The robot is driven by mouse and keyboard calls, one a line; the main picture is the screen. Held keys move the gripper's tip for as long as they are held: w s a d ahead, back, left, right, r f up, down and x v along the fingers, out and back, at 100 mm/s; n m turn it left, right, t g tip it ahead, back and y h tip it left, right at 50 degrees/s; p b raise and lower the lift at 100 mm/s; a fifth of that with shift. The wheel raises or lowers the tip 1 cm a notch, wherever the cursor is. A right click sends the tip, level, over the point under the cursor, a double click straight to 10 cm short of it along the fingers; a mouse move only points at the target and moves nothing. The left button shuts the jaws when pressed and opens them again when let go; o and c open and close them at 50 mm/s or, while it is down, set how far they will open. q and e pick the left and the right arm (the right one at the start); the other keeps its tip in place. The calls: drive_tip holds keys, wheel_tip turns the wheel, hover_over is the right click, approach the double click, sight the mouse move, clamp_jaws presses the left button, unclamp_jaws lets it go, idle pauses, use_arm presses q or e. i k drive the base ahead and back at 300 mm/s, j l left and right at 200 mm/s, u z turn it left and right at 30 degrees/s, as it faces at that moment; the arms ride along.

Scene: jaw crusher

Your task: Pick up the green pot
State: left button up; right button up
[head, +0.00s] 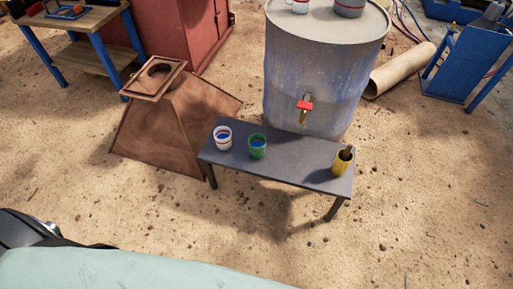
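The green pot (257,147) stands upright on a small dark grey bench (294,165), left of the bench's middle. Its inside looks blue. Neither of my grippers is in view.
A large grey drum (318,75) with a red-handled tap stands right behind the bench. A rusty brown hopper (172,115) is behind left. A wooden-topped table (80,25) and a cardboard-coloured tube (398,70) lie further off. Sandy ground before the bench is mostly clear.

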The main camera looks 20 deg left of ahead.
sight(258, 142)
drive_tip(key=i+j+z, duration=0.15)
drive_tip(key=j, duration=0.15)
drive_tip(key=i+j+z, duration=0.1)
drive_tip(key=j, duration=0.2)
drive_tip(key=i+j+z, duration=0.15)
drive_tip(key=j, duration=0.2)
drive_tip(key=i+j+z, duration=0.15)
drive_tip(key=j, duration=0.2)
